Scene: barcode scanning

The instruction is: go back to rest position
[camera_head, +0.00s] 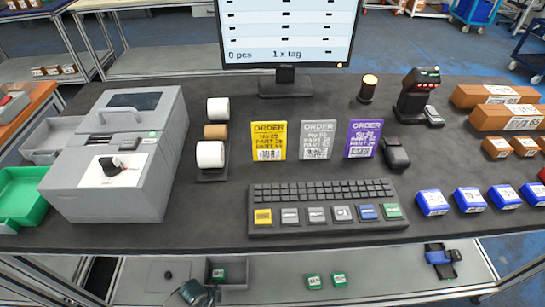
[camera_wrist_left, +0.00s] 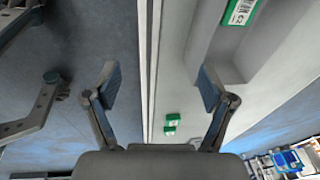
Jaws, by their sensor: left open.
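My left gripper (camera_wrist_left: 160,88) shows in the left wrist view with its two blue-padded fingers spread wide. Nothing is between them. Behind the fingers are the blue-grey floor and the pale edge of a lower shelf. A grey-teal rounded part at the bottom left of the head view looks like part of my left arm, but its fingers cannot be made out there. My right gripper cannot be made out in either view.
The dark worktop (camera_head: 225,215) holds a grey printer (camera_head: 120,160), keyboard (camera_head: 325,205), monitor (camera_head: 290,35), order cards, scanner (camera_head: 415,95) and boxes. The lower shelf (camera_head: 390,275) carries a grey tray (camera_head: 240,268), green boxes (camera_head: 314,281) and a blue-black item (camera_head: 440,258).

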